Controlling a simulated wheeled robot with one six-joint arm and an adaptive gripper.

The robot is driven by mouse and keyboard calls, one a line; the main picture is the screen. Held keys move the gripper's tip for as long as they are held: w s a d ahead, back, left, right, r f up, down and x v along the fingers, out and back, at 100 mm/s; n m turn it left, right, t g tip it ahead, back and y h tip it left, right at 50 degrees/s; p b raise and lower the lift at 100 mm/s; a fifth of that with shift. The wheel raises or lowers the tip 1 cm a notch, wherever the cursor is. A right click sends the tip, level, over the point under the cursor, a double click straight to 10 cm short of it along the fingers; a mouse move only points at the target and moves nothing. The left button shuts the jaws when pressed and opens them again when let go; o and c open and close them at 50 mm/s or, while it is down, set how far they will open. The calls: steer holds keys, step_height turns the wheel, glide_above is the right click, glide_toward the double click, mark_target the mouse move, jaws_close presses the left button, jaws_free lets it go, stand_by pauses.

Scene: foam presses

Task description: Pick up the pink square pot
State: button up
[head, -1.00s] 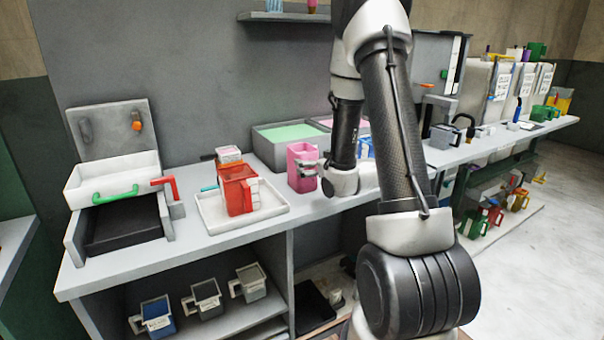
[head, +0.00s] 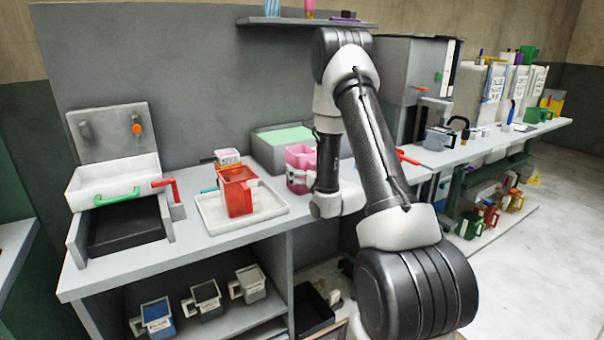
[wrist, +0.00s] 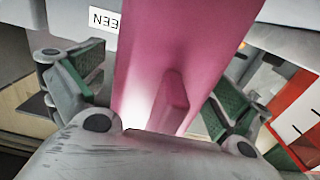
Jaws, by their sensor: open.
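The pink square pot (head: 300,154) stands on the grey bench, right of the white tray, in the head view. My gripper (head: 298,178) is open at the pot's near side, and its fingers partly cover the pot's lower part. In the wrist view the pink pot (wrist: 165,50) runs up the middle between my gripper's two spread fingers (wrist: 158,88). A gap shows between the pot and each finger. A raised pink ridge, perhaps the handle, faces my palm.
A red pot (head: 237,192) stands on the white tray (head: 272,214) to the left, with a smaller pot behind it. A grey bin with a green top (head: 262,150) stands close behind the pink pot. Several pots sit on the shelf below.

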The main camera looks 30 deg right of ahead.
steer(key=shift+w, duration=0.2)
steer(key=c, duration=1.1)
steer(key=shift+c, duration=0.2)
steer(key=shift+r, duration=0.1)
step_height(320, 180, up, 10)
